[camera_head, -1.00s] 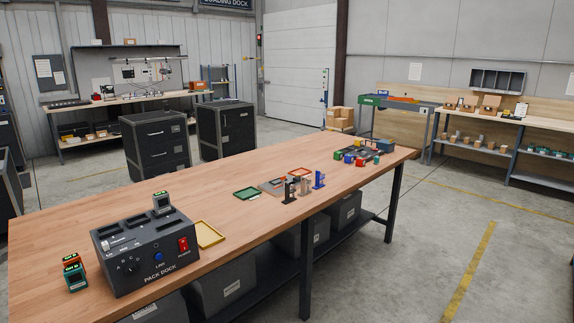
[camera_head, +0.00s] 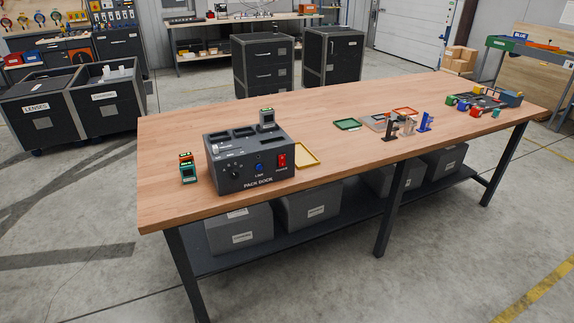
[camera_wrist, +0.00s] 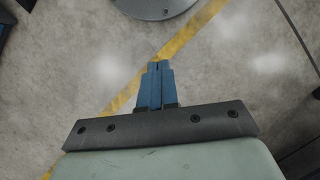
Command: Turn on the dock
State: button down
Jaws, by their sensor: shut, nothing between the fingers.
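The pack dock (camera_head: 250,160) is a dark grey box on the near left part of the wooden table in the head view. Its front carries a red power switch (camera_head: 282,161), a blue link button (camera_head: 259,168) and a dial (camera_head: 234,171). A battery-like pack (camera_head: 267,119) stands in a slot on its top at the back right. Whether the dock is on cannot be told. My gripper (camera_wrist: 159,66) shows only in the wrist view, with its blue fingers shut and empty above the concrete floor. The dock is not in the wrist view.
Orange and green packs (camera_head: 187,168) stand left of the dock on the table (camera_head: 330,175). A yellow tray (camera_head: 308,158) lies to its right. A green tray (camera_head: 347,124), small stands (camera_head: 408,127) and coloured blocks are farther right. Grey bins (camera_head: 240,230) sit on the shelf below.

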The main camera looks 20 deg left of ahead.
jog(key=w+a+r+n+t, duration=0.1)
jog(key=w+a+r+t, duration=0.1)
jog(key=w+a+r, duration=0.4)
jog(key=w+a+r+t, duration=0.1)
jog(key=w+a+r, duration=0.25)
jog(key=w, duration=0.35)
notch_tip(320, 180, up, 45)
jog(key=m+t+y, duration=0.7)
jog(key=m, duration=0.5)
send_over(282, 161)
jog(key=s+d, duration=1)
jog(key=shift+w+a+r+x, duration=0.2)
jog(key=shift+w+r+x, duration=0.15)
jog(key=shift+x, duration=1.85)
jog(key=shift+w+a+r+x, duration=0.2)
jog(key=shift+w+r+x, duration=0.15)
jog(key=shift+x, duration=1.85)
jog(key=shift+w+a+r+x, duration=0.2)
jog(key=shift+w+r+x, duration=0.1)
jog(key=shift+x, duration=1.9)
